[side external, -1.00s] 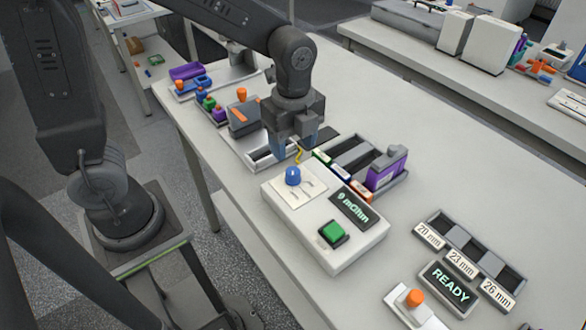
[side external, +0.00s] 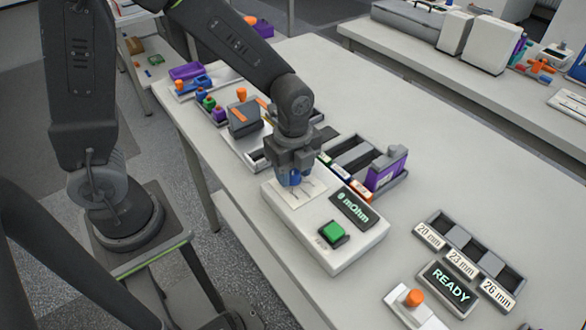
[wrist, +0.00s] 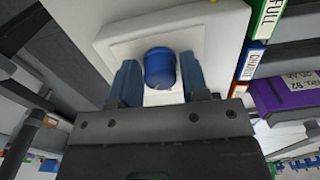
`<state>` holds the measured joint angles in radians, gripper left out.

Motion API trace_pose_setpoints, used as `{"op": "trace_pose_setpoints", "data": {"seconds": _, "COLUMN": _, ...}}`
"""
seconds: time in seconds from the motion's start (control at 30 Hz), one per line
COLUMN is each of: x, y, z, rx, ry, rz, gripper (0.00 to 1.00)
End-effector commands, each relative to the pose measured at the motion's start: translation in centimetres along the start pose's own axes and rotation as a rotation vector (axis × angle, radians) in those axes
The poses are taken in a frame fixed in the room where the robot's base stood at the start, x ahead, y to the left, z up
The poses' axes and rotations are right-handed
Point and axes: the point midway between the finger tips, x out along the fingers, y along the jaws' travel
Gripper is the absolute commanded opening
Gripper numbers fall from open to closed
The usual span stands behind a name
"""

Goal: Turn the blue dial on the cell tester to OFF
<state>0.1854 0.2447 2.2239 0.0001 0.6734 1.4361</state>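The cell tester (side external: 318,240) is a white box on the bench with a screen reading "0 mOhm" (side external: 350,208) and a green button (side external: 333,233). My gripper (side external: 293,180) is down over the dial at the tester's far left part. In the wrist view the blue dial (wrist: 160,68) sits on a white label plate, between the two blue fingertips of my gripper (wrist: 159,80). The gripper is open, with a visible gap between the dial and each finger. In the side view the gripper hides most of the dial. The dial's pointer and the OFF mark cannot be made out.
A slotted rack (side external: 350,155) with a purple pack (side external: 386,168) stands close behind the tester. A grey block (side external: 243,118) with an orange knob is to the left. A three-slot sorter (side external: 470,250) and a READY display (side external: 450,283) lie to the right.

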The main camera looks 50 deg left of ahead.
Motion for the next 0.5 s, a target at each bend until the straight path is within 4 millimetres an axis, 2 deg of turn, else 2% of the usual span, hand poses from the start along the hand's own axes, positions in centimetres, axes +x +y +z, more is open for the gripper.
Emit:
{"op": "trace_pose_setpoints", "data": {"seconds": 0.03, "x": -0.02, "y": -0.01, "z": 0.00, "rx": 0.000, "ry": 0.000, "rz": 0.000, "gripper": 0.36}}
{"op": "trace_pose_setpoints", "data": {"seconds": 0.33, "x": -0.04, "y": -0.01, "z": 0.00, "rx": 0.000, "ry": 0.000, "rz": 0.000, "gripper": 0.08}}
{"op": "trace_pose_setpoints", "data": {"seconds": 0.5, "x": -0.05, "y": -0.01, "z": 0.00, "rx": -0.007, "ry": 0.000, "rz": 0.000, "gripper": 0.07}}
